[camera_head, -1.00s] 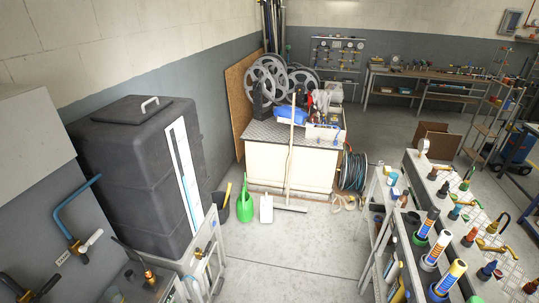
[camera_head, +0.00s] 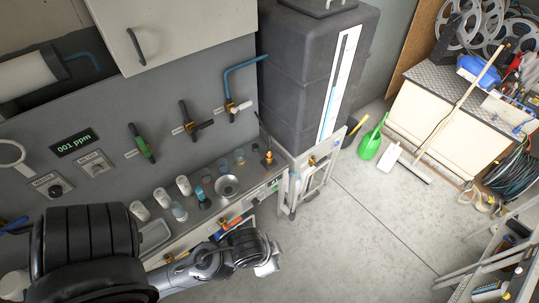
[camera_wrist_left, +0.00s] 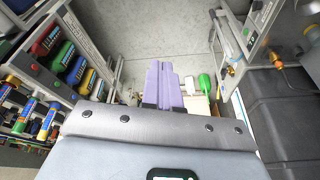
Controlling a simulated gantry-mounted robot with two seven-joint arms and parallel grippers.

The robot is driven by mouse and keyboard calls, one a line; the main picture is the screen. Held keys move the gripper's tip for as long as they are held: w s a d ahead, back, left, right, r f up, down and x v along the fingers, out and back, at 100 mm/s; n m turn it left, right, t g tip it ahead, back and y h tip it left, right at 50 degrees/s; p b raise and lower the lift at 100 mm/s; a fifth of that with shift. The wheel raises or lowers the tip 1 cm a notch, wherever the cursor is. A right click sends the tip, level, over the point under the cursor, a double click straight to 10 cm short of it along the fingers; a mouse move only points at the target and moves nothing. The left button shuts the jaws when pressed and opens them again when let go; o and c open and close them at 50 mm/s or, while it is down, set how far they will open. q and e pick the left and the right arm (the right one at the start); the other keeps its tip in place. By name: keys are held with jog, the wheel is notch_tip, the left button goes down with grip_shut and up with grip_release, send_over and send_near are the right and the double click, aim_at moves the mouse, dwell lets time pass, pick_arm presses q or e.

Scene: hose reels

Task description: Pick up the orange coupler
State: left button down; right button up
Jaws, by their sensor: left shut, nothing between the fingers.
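I cannot tell for certain which thing is the orange coupler. A small orange fitting (camera_head: 268,158) stands upright at the right end of the wall bench. An orange cylindrical piece (camera_head: 231,224) lies along the bench's front edge, close above my left arm. My left gripper (camera_head: 266,268) is in front of the bench, over open floor, apart from both pieces. In the left wrist view its pale purple fingers (camera_wrist_left: 163,82) are together with nothing between them. An orange-brown fitting (camera_wrist_left: 277,60) shows at the right of that view. My right gripper is not in view.
The bench (camera_head: 155,236) holds white cups and a metal bowl (camera_head: 227,186). Valves and a cabinet (camera_head: 150,35) are on the wall above. A black tank (camera_head: 305,70) stands at the bench's right end. The middle floor is clear.

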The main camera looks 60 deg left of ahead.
pick_arm(q)
jog(key=c, duration=0.8)
grip_release()
